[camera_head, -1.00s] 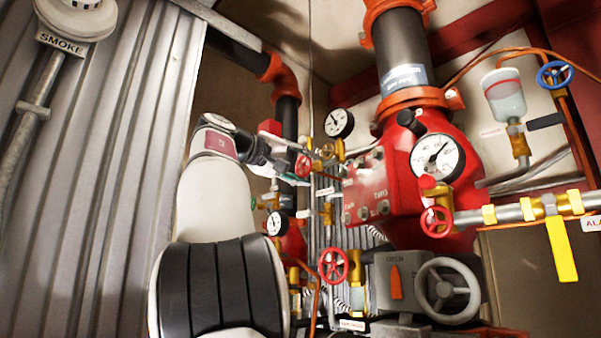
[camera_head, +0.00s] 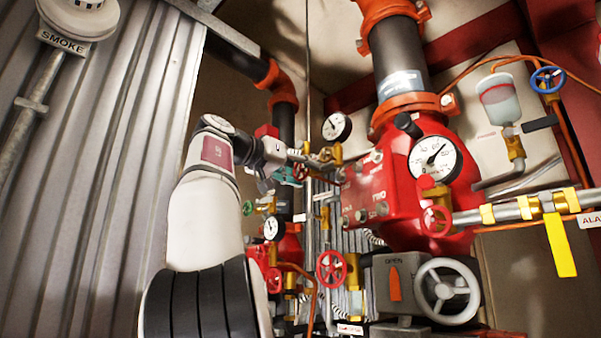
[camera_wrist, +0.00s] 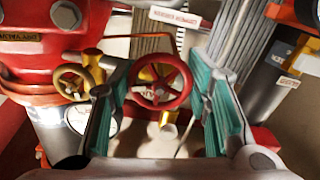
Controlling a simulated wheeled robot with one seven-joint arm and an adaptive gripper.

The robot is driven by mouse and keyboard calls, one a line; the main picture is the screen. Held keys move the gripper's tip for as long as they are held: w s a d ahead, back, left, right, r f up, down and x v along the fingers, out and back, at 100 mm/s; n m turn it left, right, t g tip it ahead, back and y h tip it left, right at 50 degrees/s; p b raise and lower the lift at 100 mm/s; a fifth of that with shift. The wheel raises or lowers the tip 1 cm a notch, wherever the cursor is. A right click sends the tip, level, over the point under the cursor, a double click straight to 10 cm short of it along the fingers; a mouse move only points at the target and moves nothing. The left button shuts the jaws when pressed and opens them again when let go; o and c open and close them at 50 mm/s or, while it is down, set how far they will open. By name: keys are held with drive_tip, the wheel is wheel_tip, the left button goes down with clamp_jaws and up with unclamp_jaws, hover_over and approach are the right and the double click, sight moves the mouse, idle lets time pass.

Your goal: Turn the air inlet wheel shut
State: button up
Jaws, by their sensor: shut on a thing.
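A red spoked handwheel (camera_wrist: 160,82) sits between the teal-padded fingers of my gripper (camera_wrist: 158,72) in the wrist view, with a brass stem and fitting behind it. I take it to be the air inlet wheel; its label is not readable. My gripper is shut on the wheel, one finger at each side of the rim. In the head view my gripper (camera_head: 290,172) reaches in from the left, and the red wheel (camera_head: 301,170) shows only in part at its tip. How far the wheel is turned cannot be told.
A yellow handwheel (camera_wrist: 72,82) stands close left of my gripper in the wrist view. The red valve body (camera_head: 395,195), a gauge (camera_head: 436,159), another red wheel (camera_head: 331,267) and a grey handwheel (camera_head: 448,292) crowd the right. A corrugated wall (camera_head: 90,180) is at left.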

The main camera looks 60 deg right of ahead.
drive_tip(key=shift+f, duration=0.15)
idle(0.3)
drive_tip(key=o, duration=1.2)
drive_tip(key=v, duration=1.2)
drive_tip(key=shift+s, duration=0.1)
